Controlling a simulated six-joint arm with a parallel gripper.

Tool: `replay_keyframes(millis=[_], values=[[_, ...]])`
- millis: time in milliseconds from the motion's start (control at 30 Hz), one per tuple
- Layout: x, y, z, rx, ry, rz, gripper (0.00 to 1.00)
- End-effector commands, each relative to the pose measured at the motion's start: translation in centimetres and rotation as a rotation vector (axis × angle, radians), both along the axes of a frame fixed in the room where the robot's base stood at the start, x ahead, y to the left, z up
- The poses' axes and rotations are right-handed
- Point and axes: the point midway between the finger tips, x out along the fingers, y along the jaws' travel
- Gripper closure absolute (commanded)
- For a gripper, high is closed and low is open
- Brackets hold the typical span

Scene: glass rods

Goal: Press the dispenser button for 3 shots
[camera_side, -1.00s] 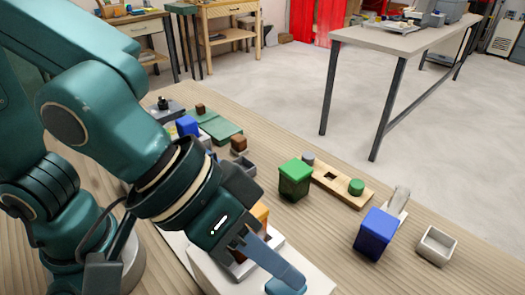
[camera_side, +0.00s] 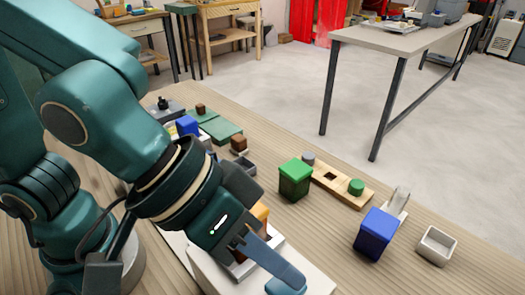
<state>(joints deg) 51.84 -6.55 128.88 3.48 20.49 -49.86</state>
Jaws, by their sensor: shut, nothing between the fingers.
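My gripper (camera_side: 288,280) is at the bottom centre, with its blue-grey fingers shut and pointing down to the right. The fingertips are over a white box (camera_side: 312,277), near the bottom edge of the picture. An orange block (camera_side: 261,213) with a dark brown part below it shows behind the fingers, on or at the white box. I cannot make out a dispenser button; the fingers and the picture edge hide part of the box. Whether the fingertips touch anything cannot be told.
A green block (camera_side: 295,180), a wooden board (camera_side: 335,184) with a green peg, a blue block (camera_side: 375,235), and an open grey-white box (camera_side: 436,246) stand to the right. Green mats (camera_side: 220,130) and small blocks lie behind my arm. Bare wood separates several items.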

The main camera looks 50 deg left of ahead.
Motion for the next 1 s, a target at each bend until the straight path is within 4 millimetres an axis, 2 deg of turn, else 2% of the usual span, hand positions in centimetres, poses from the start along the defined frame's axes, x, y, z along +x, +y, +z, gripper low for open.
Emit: replay_keyframes(millis=[733, 1000], values=[[-0.01, 0.01, -0.03, 0.000, 0.000, 0.000, 1.00], [0.00, 0.01, -0.81, 0.001, 0.001, 0.000, 1.00]])
